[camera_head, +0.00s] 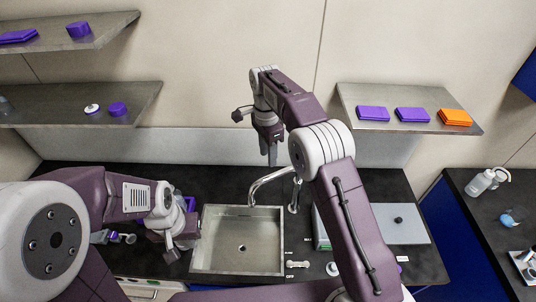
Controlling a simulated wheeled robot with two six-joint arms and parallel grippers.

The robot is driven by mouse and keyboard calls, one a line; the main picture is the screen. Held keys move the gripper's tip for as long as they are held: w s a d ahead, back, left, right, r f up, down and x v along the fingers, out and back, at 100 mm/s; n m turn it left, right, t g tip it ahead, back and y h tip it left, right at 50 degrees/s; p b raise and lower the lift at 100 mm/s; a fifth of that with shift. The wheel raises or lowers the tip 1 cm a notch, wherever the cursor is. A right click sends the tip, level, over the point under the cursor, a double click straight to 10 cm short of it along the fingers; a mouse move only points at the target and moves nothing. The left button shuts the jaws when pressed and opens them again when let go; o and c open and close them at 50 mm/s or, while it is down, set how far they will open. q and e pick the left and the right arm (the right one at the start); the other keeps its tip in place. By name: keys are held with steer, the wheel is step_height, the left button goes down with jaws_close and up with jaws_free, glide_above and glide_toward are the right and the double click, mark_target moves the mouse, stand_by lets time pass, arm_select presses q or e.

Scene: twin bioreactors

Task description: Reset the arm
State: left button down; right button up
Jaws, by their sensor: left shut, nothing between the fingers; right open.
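My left arm (115,195) comes in from the left and bends down over the counter. My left gripper (171,251) is shut and empty, low beside the left edge of the sink. My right arm (345,220) rises from the bottom right and reaches up and forward. My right gripper (271,157) points down in the air behind the sink, in front of the wall, with nothing visible in it. Its fingers look close together from this angle, but it is open.
A steel sink (240,265) with a curved faucet (268,183) sits in the dark counter. Shelves with purple boxes (372,113) and an orange box (455,117) flank my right arm. A grey lidded device (402,222) stands right. A side counter (480,215) holds bottles (480,183).

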steer(key=shift+f, duration=0.15)
steer(key=s+d+f+b, duration=0.7)
steer(key=s+d+b, duration=0.25)
steer(key=b, duration=0.25)
steer(key=s+d+f+n+t+b, duration=0.1)
steer(key=s+d+f+n+b, duration=0.2)
steer(key=s+f+n, duration=1)
step_height(320, 180, down, 2)
steer(key=shift+s+t, duration=0.3)
steer(key=shift+t, duration=0.1)
steer(key=shift+s, duration=0.15)
